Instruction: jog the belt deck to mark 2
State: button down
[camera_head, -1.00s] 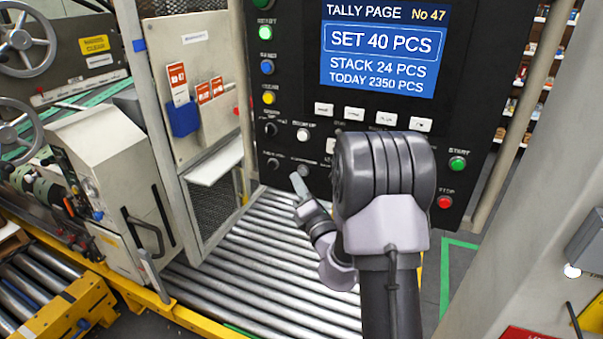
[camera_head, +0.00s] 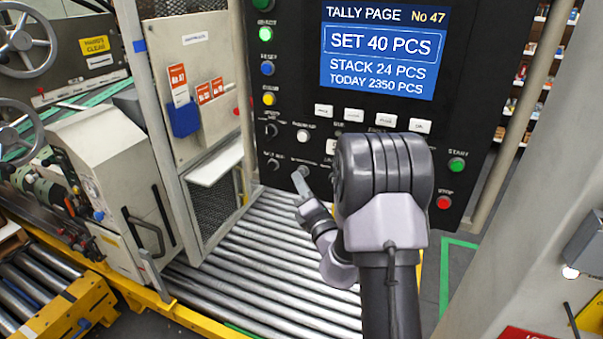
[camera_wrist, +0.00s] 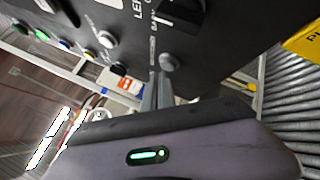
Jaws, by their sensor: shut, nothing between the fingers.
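The black control panel (camera_head: 465,120) fills the upper right of the head view, with a lit tally screen (camera_head: 385,50). My gripper (camera_head: 298,176) is shut and empty, its fingertips at the panel's lower left. A grey round button (camera_head: 304,171) is just beside the tips. In the wrist view the shut fingers (camera_wrist: 157,80) point at the panel, with the grey button (camera_wrist: 169,62) close to the right of their tips. I cannot tell whether they touch. A black selector knob (camera_wrist: 183,12) is above it. The small labels are partly cut off or blurred. No mark 2 is legible.
A roller bed (camera_head: 255,270) lies below the panel. A green start button (camera_head: 456,164) and red stop button (camera_head: 444,202) are right of my arm. Lit green, blue and yellow buttons line the panel's left edge. A grey pillar (camera_head: 545,235) stands at right.

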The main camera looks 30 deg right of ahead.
jog(key=shift+w+d+p, duration=0.25)
jog(key=shift+d+p, duration=0.05)
dwell(0.5)
jog(key=shift+a, duration=0.1)
dwell(4.2)
jog(key=shift+s+a, duration=0.5)
jog(key=shift+a, duration=0.05)
jog(key=shift+a, duration=0.1)
jog(key=s+a+b, duration=0.1)
jog(key=s+a, duration=0.2)
jog(key=shift+a, duration=0.35)
